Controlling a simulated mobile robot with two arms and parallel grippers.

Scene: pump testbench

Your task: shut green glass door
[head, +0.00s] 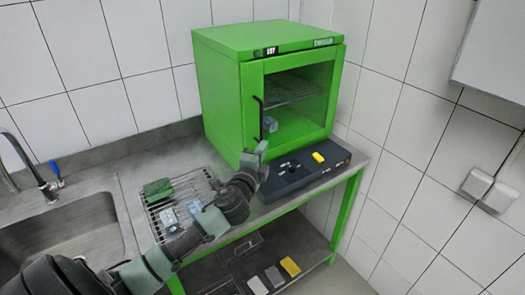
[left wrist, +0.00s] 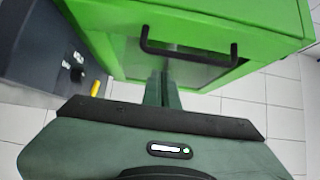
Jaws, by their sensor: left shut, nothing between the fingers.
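The green cabinet (head: 222,85) stands on the counter against the back wall. Its green-framed glass door (head: 302,95) looks flush with the cabinet front; I see no clear gap. The door's black bar handle (head: 258,118) is on the door's left side and also shows in the left wrist view (left wrist: 188,52). My left gripper (head: 262,147) is shut and empty, just in front of the door's lower left part, below the handle. In the left wrist view its fingers (left wrist: 163,78) point at the door, apart from the handle. My right gripper is not in view.
A dark control box (head: 312,167) with a yellow part (head: 318,157) stands in front of the cabinet. A wire rack (head: 178,187) with a green sponge-like block (head: 157,188) lies left of it. A sink (head: 60,235) is at left.

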